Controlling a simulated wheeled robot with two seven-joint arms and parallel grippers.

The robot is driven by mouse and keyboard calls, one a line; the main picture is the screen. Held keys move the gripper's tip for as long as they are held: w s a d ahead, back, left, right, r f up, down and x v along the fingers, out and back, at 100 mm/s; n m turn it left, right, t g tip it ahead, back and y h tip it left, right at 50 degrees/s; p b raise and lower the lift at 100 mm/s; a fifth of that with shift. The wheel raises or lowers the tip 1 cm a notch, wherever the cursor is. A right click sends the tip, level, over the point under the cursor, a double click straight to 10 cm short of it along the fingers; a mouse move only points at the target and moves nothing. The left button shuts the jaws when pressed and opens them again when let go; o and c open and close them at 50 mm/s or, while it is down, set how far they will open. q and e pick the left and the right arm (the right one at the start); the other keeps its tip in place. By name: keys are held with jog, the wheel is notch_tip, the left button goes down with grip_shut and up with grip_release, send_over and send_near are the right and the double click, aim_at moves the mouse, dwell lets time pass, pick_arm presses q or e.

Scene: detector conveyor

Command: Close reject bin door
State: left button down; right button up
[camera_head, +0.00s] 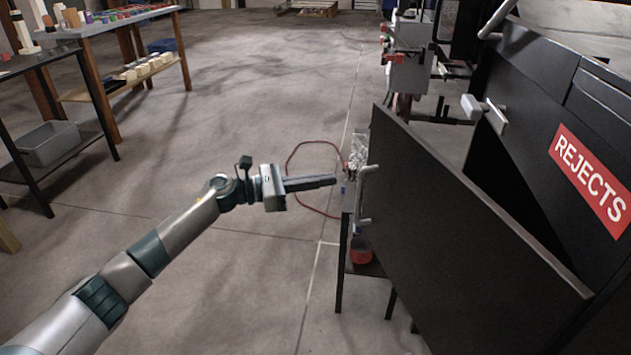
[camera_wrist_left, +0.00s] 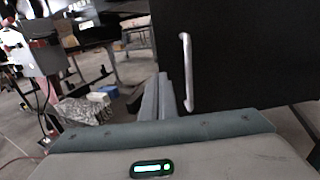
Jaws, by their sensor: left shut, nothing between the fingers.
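The reject bin door (camera_head: 455,215) is a flat black panel standing swung open from the dark bin (camera_head: 550,90) with the red REJECTS label (camera_head: 589,180). A pale handle (camera_head: 366,195) is on the door's left, free side. My left gripper (camera_head: 335,181) is shut and empty, just left of the handle, its fingers pointing toward it. In the left wrist view the door (camera_wrist_left: 240,55) fills the upper right, and its handle (camera_wrist_left: 187,72) stands just right of the shut fingers (camera_wrist_left: 160,95). I cannot tell whether they touch it. My right gripper is out of view.
A small dark table (camera_head: 375,268) with a red-bottomed container (camera_head: 361,250) stands beneath the handle area. A grey latch handle (camera_head: 484,112) sticks out by the bin opening. Machinery (camera_head: 408,70) stands behind. Shelves (camera_head: 130,65) line the left. The floor between is open.

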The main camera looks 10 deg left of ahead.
pick_arm(q)
jog(key=x, duration=1)
jog(key=shift+d, duration=0.2)
